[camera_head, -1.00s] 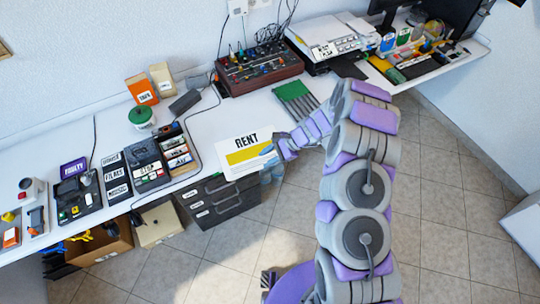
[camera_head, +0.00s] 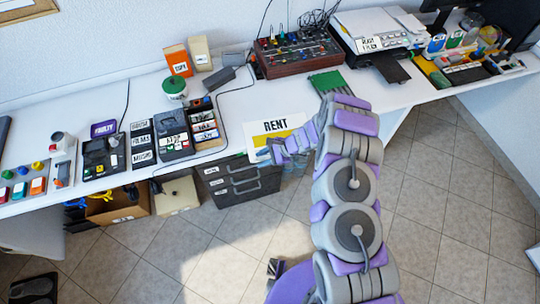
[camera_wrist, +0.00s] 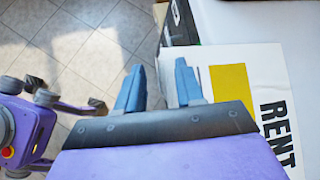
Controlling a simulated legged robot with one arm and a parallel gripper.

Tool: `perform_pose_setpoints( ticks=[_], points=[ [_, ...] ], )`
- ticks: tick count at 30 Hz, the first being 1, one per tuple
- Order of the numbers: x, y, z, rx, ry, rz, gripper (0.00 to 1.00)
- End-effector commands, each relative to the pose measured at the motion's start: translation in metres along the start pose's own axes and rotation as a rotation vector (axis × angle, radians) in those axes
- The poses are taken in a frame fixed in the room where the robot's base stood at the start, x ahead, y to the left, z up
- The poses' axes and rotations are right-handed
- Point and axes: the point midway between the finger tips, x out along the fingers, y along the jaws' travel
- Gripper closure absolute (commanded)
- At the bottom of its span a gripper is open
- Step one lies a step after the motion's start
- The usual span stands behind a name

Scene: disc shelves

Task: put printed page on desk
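The printed page (camera_head: 260,131) is white with a yellow block and the word RENT. It lies at the front edge of the white desk (camera_head: 240,104), and its near part seems to overhang. My gripper (camera_head: 272,158) is at the page's near edge in the head view, partly hidden by my arm. In the wrist view the page (camera_wrist: 278,90) fills the right side. There the two blue fingers of my gripper (camera_wrist: 158,82) stand apart with a gap; one overlaps the page and the other shows over the floor. I see no grip on the page.
A dark drawer unit (camera_head: 240,182) stands under the desk below the page. Trays of labelled discs (camera_head: 205,128) lie left of the page, a green ribbed item (camera_head: 327,83) behind it to the right. A mixer (camera_head: 306,50) and printer (camera_head: 375,30) stand further back. Tiled floor is open in front.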

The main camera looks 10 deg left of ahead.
Motion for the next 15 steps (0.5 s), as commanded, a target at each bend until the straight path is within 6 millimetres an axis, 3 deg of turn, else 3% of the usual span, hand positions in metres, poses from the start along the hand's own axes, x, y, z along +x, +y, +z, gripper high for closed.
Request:
perform_pose_setpoints(
  ticks=[12, 15],
  points=[
    [0.0054, 0.0001, -0.0001, 0.0, 0.0, 0.0, 0.63],
    [0.0054, 0.0001, -0.0001, 0.0, 0.0, 0.0, 0.73]
  ],
)
